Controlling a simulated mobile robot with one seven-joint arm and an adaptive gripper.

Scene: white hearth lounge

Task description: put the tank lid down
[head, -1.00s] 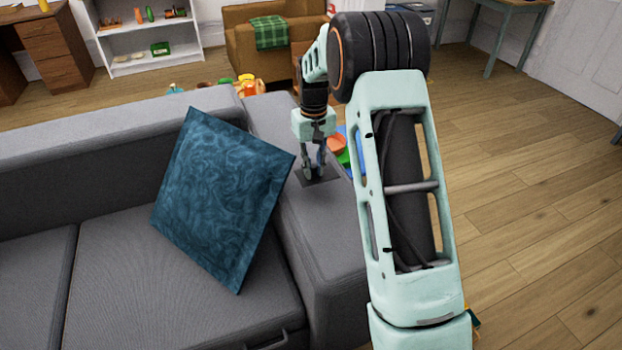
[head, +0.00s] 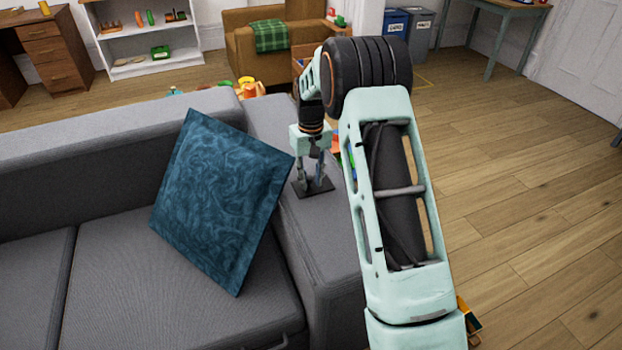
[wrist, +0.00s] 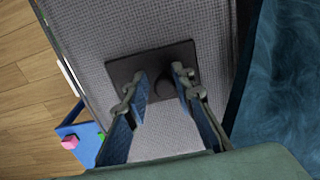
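The tank lid (head: 325,188) is a thin dark square plate lying flat on the grey sofa's armrest (head: 310,235). The lid also shows in the wrist view (wrist: 130,64), with a dark round knob (wrist: 163,84) at its middle. My gripper (head: 312,184) points down over the lid, its fingers spread. In the wrist view my gripper (wrist: 160,80) has one finger on each side of the knob, with a small gap beside the left fingertip. Contact at the right fingertip is unclear. The fingers hide part of the lid's near edge.
A blue patterned cushion (head: 220,200) leans on the sofa just left of the armrest. Several colourful toys (head: 247,88) lie on the floor behind the sofa. A brown armchair (head: 262,48) and a white shelf (head: 150,68) stand farther back. Open wooden floor is on the right.

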